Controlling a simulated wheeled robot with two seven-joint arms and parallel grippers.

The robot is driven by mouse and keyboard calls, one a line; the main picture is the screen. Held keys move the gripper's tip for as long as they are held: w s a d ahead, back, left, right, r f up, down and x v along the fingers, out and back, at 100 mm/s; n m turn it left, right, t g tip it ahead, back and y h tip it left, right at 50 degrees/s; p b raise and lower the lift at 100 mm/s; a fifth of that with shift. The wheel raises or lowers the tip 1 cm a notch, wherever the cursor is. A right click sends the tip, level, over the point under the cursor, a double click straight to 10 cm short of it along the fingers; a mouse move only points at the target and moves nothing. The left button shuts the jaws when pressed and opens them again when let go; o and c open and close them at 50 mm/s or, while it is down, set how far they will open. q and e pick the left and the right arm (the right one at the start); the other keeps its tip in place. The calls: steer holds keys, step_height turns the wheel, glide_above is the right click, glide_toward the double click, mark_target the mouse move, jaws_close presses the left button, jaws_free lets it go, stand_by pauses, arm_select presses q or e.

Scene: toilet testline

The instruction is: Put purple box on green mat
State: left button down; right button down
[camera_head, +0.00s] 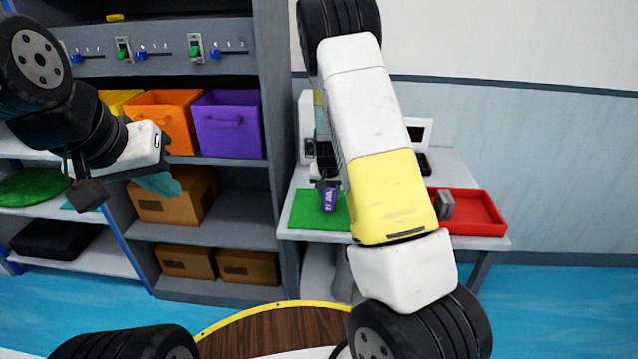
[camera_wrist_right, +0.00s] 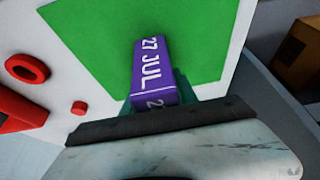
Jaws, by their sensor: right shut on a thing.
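The purple box (camera_head: 329,200), a slim block with white lettering, is in my right gripper (camera_head: 323,182). In the right wrist view the purple box (camera_wrist_right: 148,70) reads "27 JUL" and sits between the teal fingers of the right gripper (camera_wrist_right: 156,95). The green mat (camera_head: 303,211) lies on the white table, and the box is over it in both views. I cannot tell whether the box touches the green mat (camera_wrist_right: 95,40). My left gripper (camera_head: 158,184) is in front of the shelf at the left, its teal fingers partly hidden; its opening is unclear.
A red tray (camera_head: 478,214) is on the table to the right, with a grey object (camera_head: 443,205) at its left side. The shelf holds an orange bin (camera_head: 168,112), a purple bin (camera_head: 229,125) and several cardboard boxes. A red ring (camera_wrist_right: 27,68) shows in the wrist view.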

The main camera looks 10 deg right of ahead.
steer(key=shift+f, duration=0.55)
steer(key=shift+f, duration=0.1)
steer(key=c, duration=1)
jaws_free()
steer(key=shift+o, duration=0.2)
